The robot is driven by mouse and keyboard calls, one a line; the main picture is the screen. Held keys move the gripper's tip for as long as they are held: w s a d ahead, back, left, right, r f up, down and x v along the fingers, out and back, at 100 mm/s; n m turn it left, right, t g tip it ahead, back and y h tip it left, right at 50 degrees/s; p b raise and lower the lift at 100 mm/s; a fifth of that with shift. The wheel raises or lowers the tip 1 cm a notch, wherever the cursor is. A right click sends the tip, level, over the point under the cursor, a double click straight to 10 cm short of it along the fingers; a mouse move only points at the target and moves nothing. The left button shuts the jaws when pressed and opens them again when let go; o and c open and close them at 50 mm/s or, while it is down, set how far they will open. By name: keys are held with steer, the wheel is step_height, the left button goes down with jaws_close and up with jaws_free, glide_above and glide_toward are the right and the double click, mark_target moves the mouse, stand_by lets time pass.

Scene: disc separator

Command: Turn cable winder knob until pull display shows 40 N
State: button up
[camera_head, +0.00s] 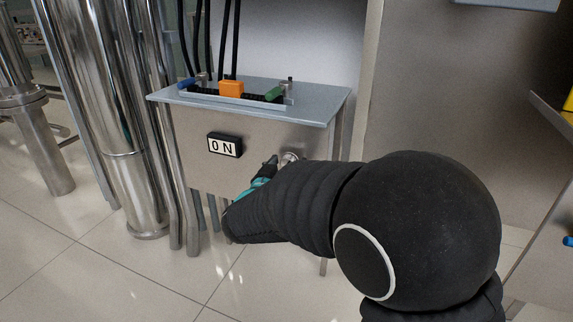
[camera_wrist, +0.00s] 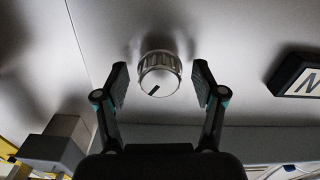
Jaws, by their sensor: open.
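The cable winder knob (camera_wrist: 158,75) is a ribbed metal knob with a dark pointer mark on its face, on the cabinet's front panel. The pull display (camera_head: 225,146) on the same panel, left of the knob, reads "0 N". In the wrist view part of the display (camera_wrist: 300,80) shows at the right edge. My gripper (camera_wrist: 160,84) is open, with one finger on each side of the knob and a visible gap on both sides. In the head view my gripper is mostly hidden by my arm.
The cabinet's top shelf (camera_head: 325,105) holds an orange block (camera_head: 231,88), a blue part (camera_head: 187,83) and a green part (camera_head: 274,93), with black cables above. Steel pipes (camera_head: 110,110) stand to the left. Open tiled floor (camera_head: 60,260) lies at lower left.

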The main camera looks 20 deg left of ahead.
steer(key=c, duration=1.1)
steer(key=shift+c, duration=0.2)
steer(key=shift+m+b, duration=0.3)
steer(key=m+b, duration=0.3)
steer(key=m, duration=0.1)
steer(key=shift+f+b, duration=0.15)
steer(key=shift+b, duration=0.2)
steer(key=m+b, duration=0.1)
steer(key=m, duration=0.5)
steer(key=shift+r+m+b, duration=0.2)
steer(key=shift+m+b, duration=0.2)
steer(key=m, duration=1.2)
steer(key=shift+m, duration=0.3)
